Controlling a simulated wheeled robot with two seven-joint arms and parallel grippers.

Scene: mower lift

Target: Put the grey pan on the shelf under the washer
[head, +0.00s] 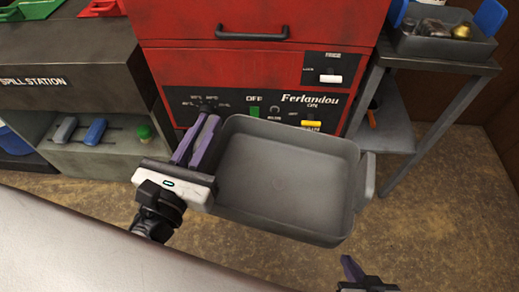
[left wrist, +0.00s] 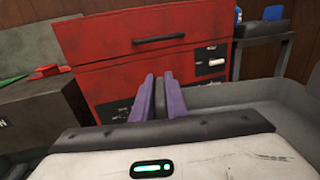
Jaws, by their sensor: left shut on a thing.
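The grey pan (head: 285,185) is a wide, empty tray, held roughly level in front of the red washer (head: 255,60). My left gripper (head: 203,138) is shut on the pan's left end, its purple fingers either side of the grip. The pan also shows at the right of the left wrist view (left wrist: 290,105). A handle sticks up at its right end, with no gripper on it. My right gripper (head: 352,268) is only partly in view at the bottom, apart from the pan; its opening cannot be told. The pan hides the washer's lower part, and I cannot make out a shelf under it.
A dark metal table (head: 440,62) with a lower shelf stands right of the washer and carries a grey bin (head: 445,44) of items. A spill station (head: 65,75) stands left. A pale surface (head: 80,245) fills the lower left. Brown floor is clear at right.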

